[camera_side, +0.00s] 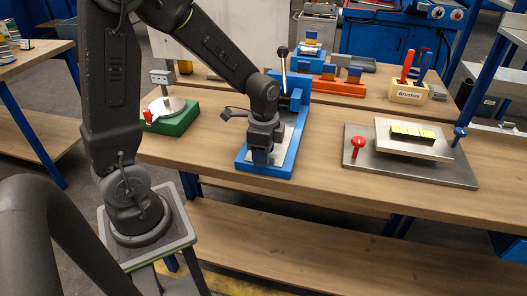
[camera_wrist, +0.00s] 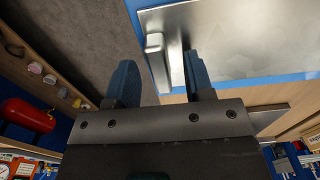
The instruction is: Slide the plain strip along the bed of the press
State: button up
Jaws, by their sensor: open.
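The blue press (camera_side: 294,104) stands on the wooden bench, with a black-knobbed lever upright at its back. A flat grey metal plate, which looks like the plain strip (camera_side: 286,143), lies on its blue bed. In the wrist view the strip (camera_wrist: 245,42) fills the upper right, with blue bed along its edge. My gripper (camera_side: 262,157) is over the near part of the bed and hides part of the strip. In the wrist view its two blue fingers (camera_wrist: 158,60) are apart. A pale upright tab (camera_wrist: 155,58) shows between them, nearer the right finger; I cannot tell if they touch.
A green-based fixture (camera_side: 172,117) stands left of the press. A steel plate with red and blue knobs (camera_side: 410,165) lies to the right. An orange block holder (camera_side: 338,86) and a brush box (camera_side: 407,92) are behind. Bare bench lies between press and steel plate.

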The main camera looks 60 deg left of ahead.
jog(key=shift+c, duration=0.2)
grip_shut()
dwell(0.3)
jog(key=shift+w+a, duration=0.9)
grip_release()
jog(key=shift+r, duration=0.1)
notch_tip(320, 180, up, 14)
jog(key=shift+f, duration=0.15)
